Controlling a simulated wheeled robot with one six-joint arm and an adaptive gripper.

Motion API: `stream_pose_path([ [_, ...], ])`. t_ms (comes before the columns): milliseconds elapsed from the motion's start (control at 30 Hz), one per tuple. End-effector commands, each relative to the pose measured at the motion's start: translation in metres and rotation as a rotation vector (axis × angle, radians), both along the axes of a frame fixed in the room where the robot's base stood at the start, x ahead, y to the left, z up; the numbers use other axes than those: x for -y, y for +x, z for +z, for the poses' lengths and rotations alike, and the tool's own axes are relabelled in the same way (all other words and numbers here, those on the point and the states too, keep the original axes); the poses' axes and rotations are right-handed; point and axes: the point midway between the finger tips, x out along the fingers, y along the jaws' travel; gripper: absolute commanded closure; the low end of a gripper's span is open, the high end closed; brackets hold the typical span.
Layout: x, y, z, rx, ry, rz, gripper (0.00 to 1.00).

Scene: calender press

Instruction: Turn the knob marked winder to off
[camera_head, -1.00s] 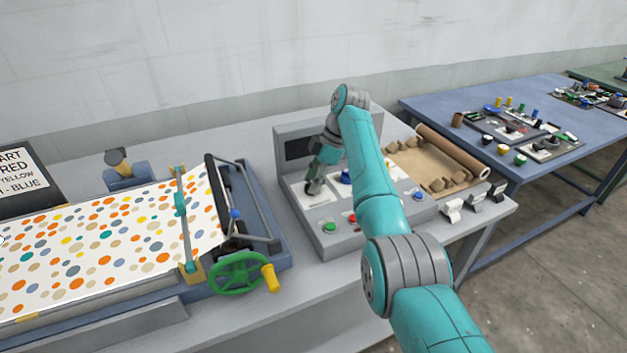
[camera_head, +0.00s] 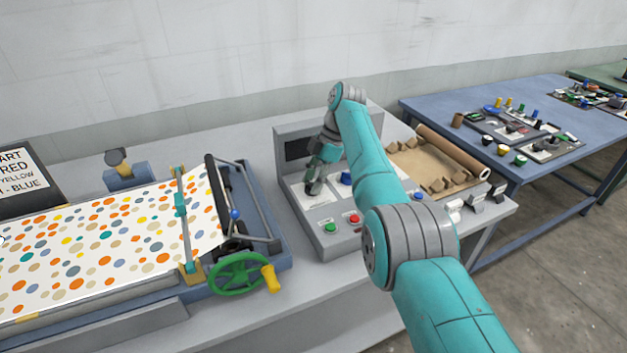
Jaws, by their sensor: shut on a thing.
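The grey control console (camera_head: 288,138) stands on the bench with a sloped panel and a dark display. My gripper (camera_head: 313,189) is shut on a dark knob at the left of the panel, pointing down onto it. The fingers hide most of this knob, and its pointer cannot be seen. A blue knob (camera_head: 346,178) sits to the right of the gripper, partly beside my arm. The labels are too small to read, so I cannot tell which knob is marked winder.
A green button (camera_head: 331,228) and a red button (camera_head: 354,218) are on the panel's front, with a blue button (camera_head: 418,196) farther right. A green handwheel (camera_head: 238,273) and dotted sheet (camera_head: 100,240) are at left. A brown roll (camera_head: 452,152) lies right.

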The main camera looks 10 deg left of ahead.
Motion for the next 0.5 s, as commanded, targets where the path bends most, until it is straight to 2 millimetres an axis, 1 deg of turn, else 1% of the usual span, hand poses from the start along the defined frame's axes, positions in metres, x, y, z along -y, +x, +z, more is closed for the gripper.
stream_pose_path([
  [33,0.001,0.0002,-0.0007,0.0,-0.002,-0.001,0.93],
  [67,0.001,0.0002,-0.0007,0.0,-0.002,-0.001,0.56],
  [100,0.001,0.0002,-0.0007,0.0,-0.002,-0.001,0.46],
  [133,0.001,0.0002,-0.0007,0.0,-0.002,-0.001,0.38],
  [167,0.0009,0.0001,-0.0007,0.0,-0.001,-0.001,0.33],
  [500,0.0002,0.0002,0.002,0.0,0.0,0.0,0.33],
])
